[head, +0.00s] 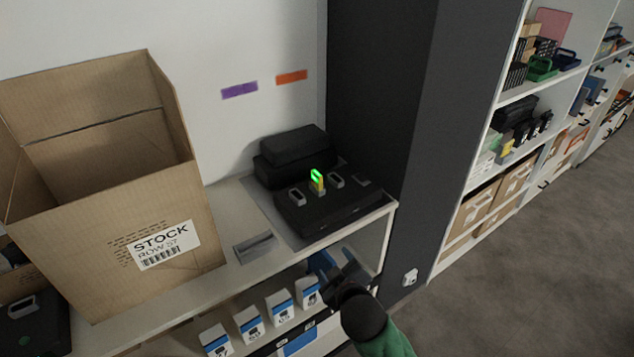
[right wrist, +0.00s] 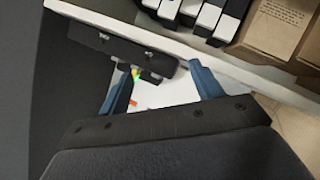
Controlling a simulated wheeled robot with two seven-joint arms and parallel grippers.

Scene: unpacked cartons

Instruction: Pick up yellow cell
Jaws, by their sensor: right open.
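The yellow cell (head: 317,184) stands upright in the black charger (head: 332,212) on the shelf top, with a bright green lit top. In the right wrist view a small yellow-green spot that looks like the cell (right wrist: 137,73) shows beside the black charger (right wrist: 122,52), close to one blue finger. My right gripper (head: 342,262) is open and empty, in front of the shelf edge and below the charger's level. Its blue fingers also show, spread apart, in the right wrist view (right wrist: 163,84). My left gripper is not in view.
An open STOCK carton (head: 110,200) stands left on the shelf top (head: 222,262). Black cases (head: 292,152) lie behind the charger, and a dark pillar (head: 425,130) rises to its right. Several white-and-blue boxes (head: 280,307) stand on the shelf below. Floor is clear at right.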

